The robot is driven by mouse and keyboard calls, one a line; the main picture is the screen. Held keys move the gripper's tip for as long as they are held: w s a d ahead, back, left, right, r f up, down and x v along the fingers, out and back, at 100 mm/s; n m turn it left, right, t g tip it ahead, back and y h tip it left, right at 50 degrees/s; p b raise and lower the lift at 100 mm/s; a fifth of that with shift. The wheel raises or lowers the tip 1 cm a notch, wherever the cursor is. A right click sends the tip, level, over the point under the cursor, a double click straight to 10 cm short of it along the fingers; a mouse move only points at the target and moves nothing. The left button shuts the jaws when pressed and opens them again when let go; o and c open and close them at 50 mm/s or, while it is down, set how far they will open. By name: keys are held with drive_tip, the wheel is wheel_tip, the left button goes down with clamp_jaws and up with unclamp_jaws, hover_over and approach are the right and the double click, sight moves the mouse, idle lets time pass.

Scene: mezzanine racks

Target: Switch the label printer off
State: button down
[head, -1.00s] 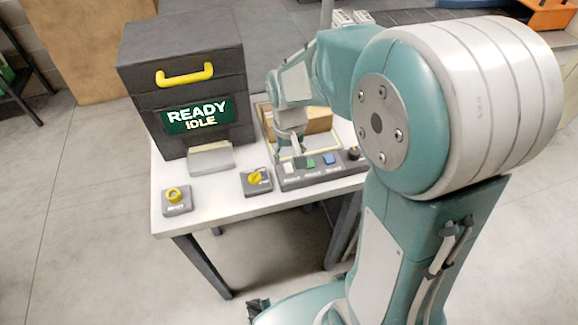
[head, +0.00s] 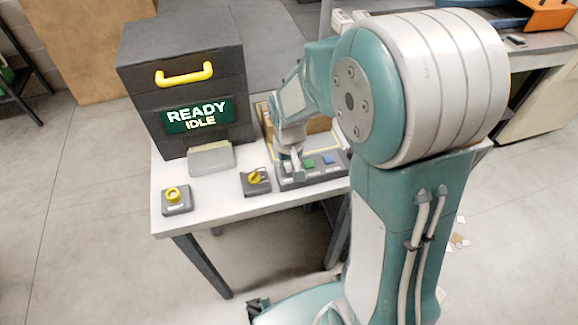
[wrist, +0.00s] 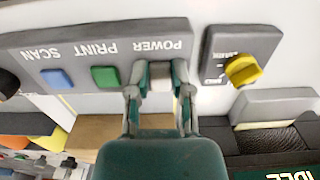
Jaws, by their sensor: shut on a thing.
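The label printer (head: 185,75) is a dark box with a yellow handle, at the left of the white table. Its green screen (head: 198,115) reads READY IDLE. In front of my gripper is a dark button panel (head: 313,174), marked POWER, PRINT and SCAN in the wrist view (wrist: 75,40). The white POWER button (wrist: 160,84) sits between the fingertips of my gripper (wrist: 160,82), which is shut on it. In the head view my gripper (head: 291,169) hides this button. The green PRINT button (wrist: 105,77) and blue SCAN button (wrist: 56,79) are beside it.
A yellow rotary knob (head: 255,177) on a dark base sits close to the panel's left. A yellow round button (head: 175,195) stands at the table's front left corner. A cardboard box (wrist: 113,130) lies behind the panel.

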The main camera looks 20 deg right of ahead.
drive_tip(key=shift+w+g, duration=0.15)
drive_tip(key=shift+g, duration=0.8)
drive_tip(key=shift+w+g, duration=0.15)
drive_tip(key=shift+g, duration=0.8)
drive_tip(key=c, duration=0.5)
unclamp_jaws()
drive_tip(key=shift+a, duration=0.1)
drive_tip(key=shift+r, duration=0.1)
drive_tip(key=v, duration=1.2)
drive_tip(key=shift+w, duration=0.1)
